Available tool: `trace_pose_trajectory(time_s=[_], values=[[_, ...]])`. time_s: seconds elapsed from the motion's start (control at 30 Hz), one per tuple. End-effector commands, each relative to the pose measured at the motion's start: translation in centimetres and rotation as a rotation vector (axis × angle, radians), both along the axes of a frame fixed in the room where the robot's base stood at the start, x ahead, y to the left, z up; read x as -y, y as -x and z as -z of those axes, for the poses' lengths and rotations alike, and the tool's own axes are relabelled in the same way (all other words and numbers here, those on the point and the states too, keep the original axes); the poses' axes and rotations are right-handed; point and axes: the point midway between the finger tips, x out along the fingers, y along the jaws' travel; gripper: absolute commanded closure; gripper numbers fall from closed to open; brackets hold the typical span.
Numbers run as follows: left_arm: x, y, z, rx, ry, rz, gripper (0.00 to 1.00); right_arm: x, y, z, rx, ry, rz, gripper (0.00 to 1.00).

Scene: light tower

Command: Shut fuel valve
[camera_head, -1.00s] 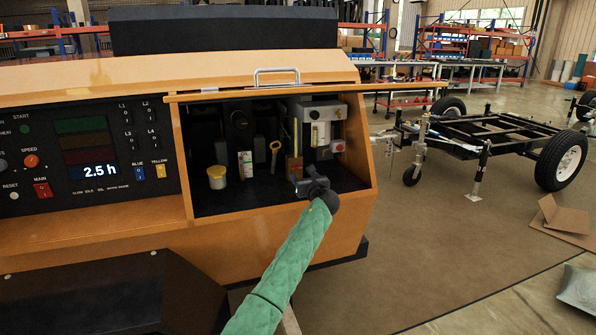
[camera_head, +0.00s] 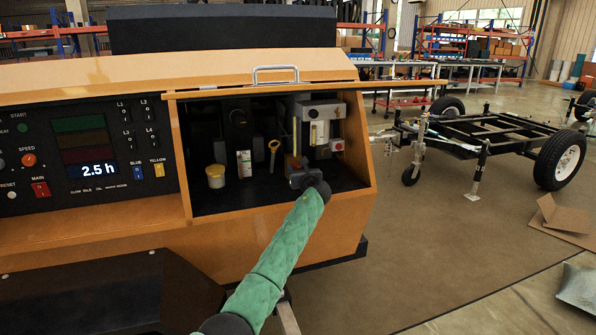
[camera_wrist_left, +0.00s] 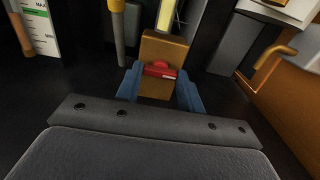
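The fuel valve shows in the left wrist view as a brass-coloured block (camera_wrist_left: 163,48) with a small red handle (camera_wrist_left: 159,69) on its front. In the head view, part of the valve's brass body (camera_head: 293,163) shows inside the open compartment, just behind my left gripper (camera_head: 303,178). The left wrist view shows my left gripper's blue fingers (camera_wrist_left: 159,88) apart, one on each side of the red handle. Any contact with it is unclear. In the head view my dark wrist hides the fingertips and the handle. My right gripper is in neither view.
The orange machine's compartment (camera_head: 222,205) also holds a yellow-capped filler (camera_head: 216,176), a white gauge label (camera_head: 245,163), a yellow ring-handled dipstick (camera_head: 274,155) and a grey unit with a red button (camera_head: 337,145).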

Motion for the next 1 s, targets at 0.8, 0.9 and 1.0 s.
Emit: trace_pose_trajectory(time_s=[0.8, 0.9, 1.0], values=[[0.0, 0.0, 0.2, 0.107, 0.333, 0.000, 0.85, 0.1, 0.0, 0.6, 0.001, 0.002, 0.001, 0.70], [0.0, 0.0, 0.2, 0.130, 0.400, 0.000, 0.85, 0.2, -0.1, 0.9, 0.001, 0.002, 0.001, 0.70], [0.0, 0.0, 0.2, 0.149, 0.458, 0.000, 0.85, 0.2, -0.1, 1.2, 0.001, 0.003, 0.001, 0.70]])
